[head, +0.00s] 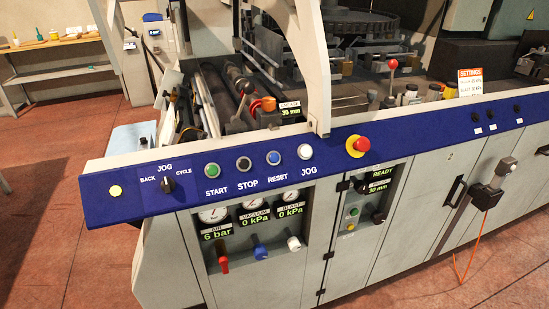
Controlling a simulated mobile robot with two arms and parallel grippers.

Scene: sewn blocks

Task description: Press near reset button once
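The reset button (273,157) is a small round blue button with a dark ring, on the sloped blue control panel (130,200) at the machine's near edge. The word RESET is printed below it. The stop button (243,164), dark, is just left of it, and the green start button (214,170) is further left. The pale jog button (305,151) is just right of it. Nothing covers or touches the reset button. Neither of my grippers shows in the head view.
A red emergency stop (358,145) on a yellow base sits right of the buttons. A jog selector knob (168,184) is at the left. Below are gauges and coloured valve handles (222,262). A white frame post (317,80) rises behind the panel. The panel's front side is clear.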

